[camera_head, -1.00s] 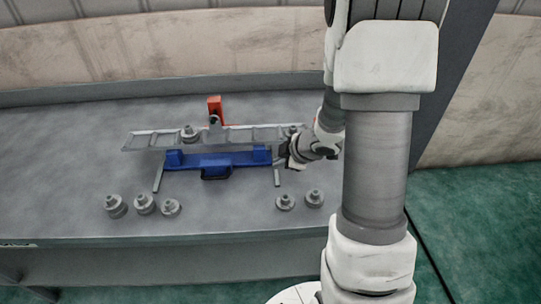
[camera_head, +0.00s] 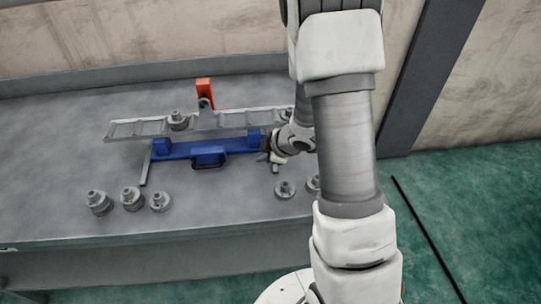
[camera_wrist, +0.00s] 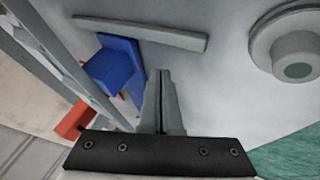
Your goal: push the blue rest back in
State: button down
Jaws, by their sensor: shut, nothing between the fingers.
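The blue rest (camera_head: 208,152) is a long bar with raised end blocks and a dark handle at its front. It lies on the grey table, in front of the grey slotted beam, between two thin grey rails (camera_head: 146,168). My gripper (camera_head: 270,155) is at the right end of the rest. In the wrist view the fingers (camera_wrist: 161,85) are shut together with nothing between them. The rest's blue end block (camera_wrist: 112,72) is just left of the fingertips there; I cannot tell whether they touch.
The slotted beam (camera_head: 150,128) carries grey stepped weights (camera_head: 178,121) and has an orange-red upright (camera_head: 204,92) behind it. Several more weights (camera_head: 131,198) stand along the table front (camera_head: 60,190). A large one (camera_wrist: 298,45) is right of the fingers in the wrist view.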

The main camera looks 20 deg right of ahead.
aim_at(256, 149)
jog(key=w, duration=0.2)
jog(key=shift+w+d+r+p, duration=0.15)
jog(key=shift+w+d+p, duration=0.15)
jog(key=shift+d+p, duration=0.05)
jog(key=shift+w+d, duration=0.1)
jog(key=shift+w, duration=0.55)
